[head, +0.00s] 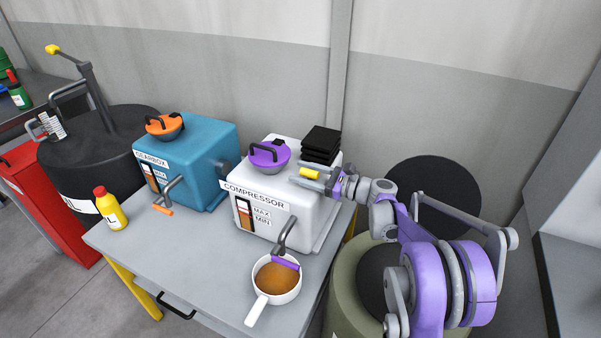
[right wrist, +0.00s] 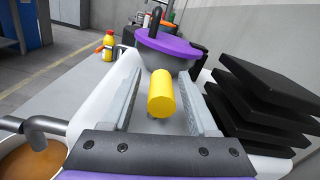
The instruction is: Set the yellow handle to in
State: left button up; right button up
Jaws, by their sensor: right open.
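The yellow handle (head: 310,174) is a short yellow cylinder at the top of the white compressor box (head: 272,225), on its right side. My right gripper (head: 307,178) reaches in from the right at the handle. In the right wrist view the yellow handle (right wrist: 161,94) sits between the two grey fingers of my right gripper (right wrist: 160,88). The fingers are open, with gaps on both sides of the handle. The handle's mount is mostly hidden. My left gripper is not in view.
Stacked black plates (head: 321,142) stand close behind my right gripper. A purple lid (head: 269,156) is on the compressor. A white pan of brown liquid (head: 276,280) sits under the purple-handled tap. The blue gearbox (head: 205,170) and yellow bottle (head: 110,209) are farther left.

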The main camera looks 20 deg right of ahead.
jog(key=v, duration=1)
